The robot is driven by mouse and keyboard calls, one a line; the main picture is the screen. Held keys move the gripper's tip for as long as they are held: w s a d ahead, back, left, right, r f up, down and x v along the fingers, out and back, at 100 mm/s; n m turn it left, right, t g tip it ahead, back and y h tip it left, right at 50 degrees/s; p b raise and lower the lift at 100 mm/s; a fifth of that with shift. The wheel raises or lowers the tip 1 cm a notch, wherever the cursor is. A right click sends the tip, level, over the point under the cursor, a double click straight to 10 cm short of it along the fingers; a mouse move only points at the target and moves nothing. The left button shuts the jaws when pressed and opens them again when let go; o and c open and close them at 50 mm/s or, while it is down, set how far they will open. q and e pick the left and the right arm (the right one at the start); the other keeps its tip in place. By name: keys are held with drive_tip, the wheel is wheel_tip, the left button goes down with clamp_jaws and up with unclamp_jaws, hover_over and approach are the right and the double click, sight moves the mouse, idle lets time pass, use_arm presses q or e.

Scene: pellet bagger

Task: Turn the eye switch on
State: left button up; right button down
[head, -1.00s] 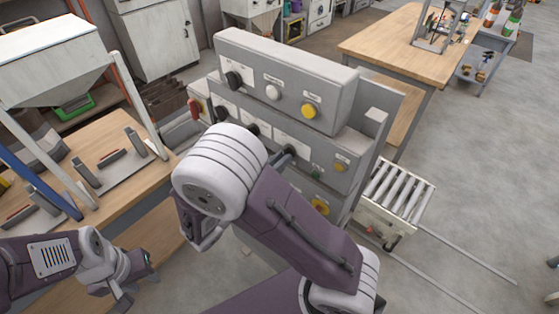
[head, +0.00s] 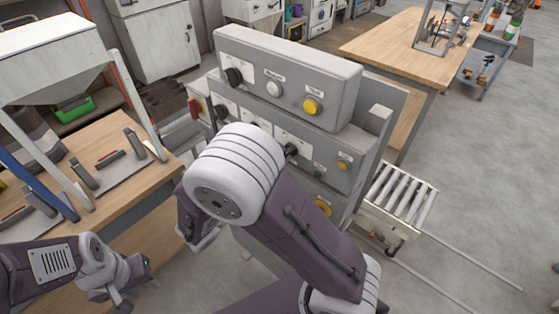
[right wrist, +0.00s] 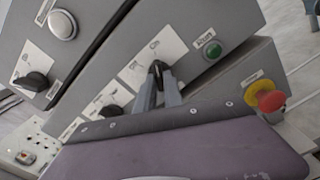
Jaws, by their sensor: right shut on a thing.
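My right gripper (right wrist: 168,88) is shut on a black switch knob (right wrist: 156,70) on the grey control panel, left of the green button (right wrist: 213,51). The plate behind the knob is pale, and its label is too small to read, so I cannot confirm it is the eye switch. In the head view, my right wrist hides the right gripper, and a dark knob (head: 291,150) shows just past it. Two more black knobs (right wrist: 112,112) (right wrist: 33,82) sit to its left in the wrist view. My left gripper (head: 140,290) hangs low at the left, away from the panel.
A red and yellow mushroom button (right wrist: 268,98) stands out near the held knob. The upper panel box (head: 290,80) juts above this row. A wooden bench (head: 75,145) lies at left. A roller conveyor (head: 400,195) is right of the panel, with open floor beyond.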

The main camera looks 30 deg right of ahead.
idle(0.4)
drive_tip(key=c, duration=1.5)
unclamp_jaws()
drive_tip(key=shift+o, duration=0.2)
drive_tip(key=b+v, duration=0.1)
drive_tip(key=v, duration=0.8)
